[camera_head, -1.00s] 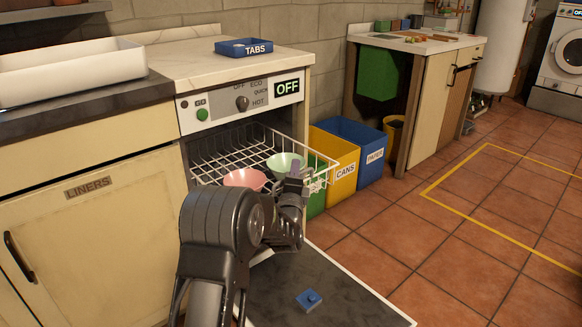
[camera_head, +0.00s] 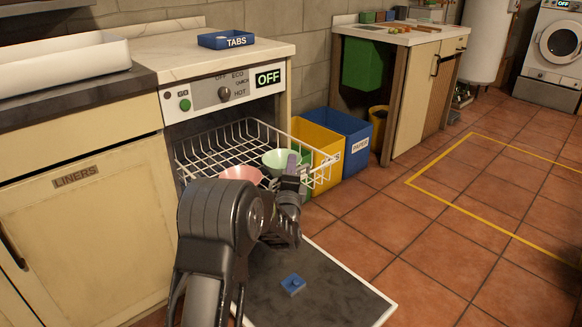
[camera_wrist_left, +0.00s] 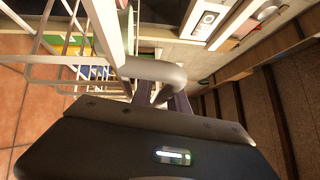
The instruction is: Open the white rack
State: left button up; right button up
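The white rack (camera_head: 215,150) is a wire basket slid partly out of the dishwasher (camera_head: 222,93), above its lowered door (camera_head: 330,290). It holds a pink bowl (camera_head: 240,174) and a pale green bowl (camera_head: 280,160). My left gripper (camera_head: 291,168) is at the rack's front side. In the left wrist view its fingers (camera_wrist_left: 163,97) are closed around a pale handle (camera_wrist_left: 150,70) on the rack, partly hidden by the gripper body. My left arm hides part of the rack's front. My right gripper is not in view.
A blue tablet (camera_head: 292,284) lies on the lowered door. Yellow (camera_head: 318,150) and blue (camera_head: 345,140) bins stand just right of the rack. A blue TABS tray (camera_head: 226,40) is on the counter above. Tiled floor to the right is free.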

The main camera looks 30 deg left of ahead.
pick_arm(q)
jog(key=shift+s, duration=0.1)
jog(key=p+v, duration=0.2)
jog(key=v, duration=0.5)
jog(key=shift+s+d, duration=0.25)
jog(key=shift+s, duration=0.05)
jog(key=shift+f, duration=0.1)
